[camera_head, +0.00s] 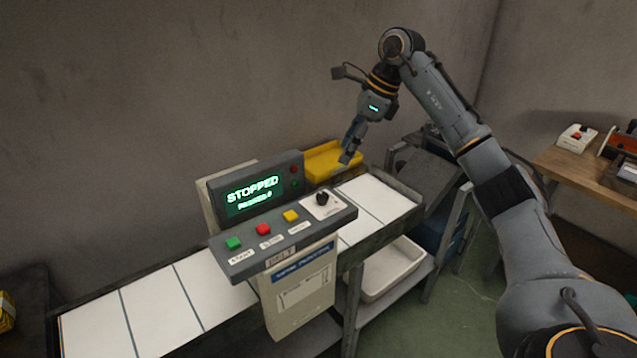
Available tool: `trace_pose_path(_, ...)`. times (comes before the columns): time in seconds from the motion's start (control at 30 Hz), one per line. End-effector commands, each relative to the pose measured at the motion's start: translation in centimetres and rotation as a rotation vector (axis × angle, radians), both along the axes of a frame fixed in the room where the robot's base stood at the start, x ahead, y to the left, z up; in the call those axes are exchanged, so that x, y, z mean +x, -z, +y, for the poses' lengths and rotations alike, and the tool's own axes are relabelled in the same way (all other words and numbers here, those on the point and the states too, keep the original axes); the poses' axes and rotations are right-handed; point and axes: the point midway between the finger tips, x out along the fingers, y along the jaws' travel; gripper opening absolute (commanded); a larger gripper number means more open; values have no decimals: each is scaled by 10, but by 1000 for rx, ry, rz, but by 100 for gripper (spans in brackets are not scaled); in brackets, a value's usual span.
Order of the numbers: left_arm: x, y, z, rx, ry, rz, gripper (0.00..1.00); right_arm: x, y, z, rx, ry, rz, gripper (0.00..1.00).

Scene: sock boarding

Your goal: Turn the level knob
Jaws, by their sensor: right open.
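The level knob (322,198) is a small black knob on a white plate at the right end of the grey control panel (240,263). Left of it on the panel are a yellow, a red and a green button. Behind them a display (252,196) shows "STOPPED" in green letters. My right gripper (347,158) hangs above and behind the knob, close to the yellow tray. It is open, empty and apart from the knob. My left gripper is not in view.
A conveyor with white boards (165,300) runs under the panel. A yellow tray (333,160) stands behind it. A white bin (392,270) sits on a lower shelf. A wooden table (575,170) with devices stands at the right.

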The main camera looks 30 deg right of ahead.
Motion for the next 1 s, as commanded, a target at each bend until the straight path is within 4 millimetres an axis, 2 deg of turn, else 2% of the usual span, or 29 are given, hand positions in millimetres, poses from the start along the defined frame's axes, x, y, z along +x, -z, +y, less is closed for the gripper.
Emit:
trace_pose_path(0.2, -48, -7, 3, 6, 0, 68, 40, 10, 38, 14, 2, -4, 4, 49)
trace_pose_path(0.3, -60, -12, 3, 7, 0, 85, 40, 15, 58, 21, 5, -4, 5, 49)
trace_pose_path(0.43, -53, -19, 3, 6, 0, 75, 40, 22, 82, 29, 6, -4, 3, 49)
trace_pose_path(0.6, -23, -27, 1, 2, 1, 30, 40, 28, 105, 36, 5, -3, 1, 49)
trace_pose_path(0.67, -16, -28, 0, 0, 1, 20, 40, 30, 110, 37, 5, -2, 0, 49)
trace_pose_path(0.77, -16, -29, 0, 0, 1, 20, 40, 31, 116, 39, 5, -2, -1, 49)
trace_pose_path(1.0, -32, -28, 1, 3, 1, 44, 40, 32, 119, 39, 3, -2, -2, 49)
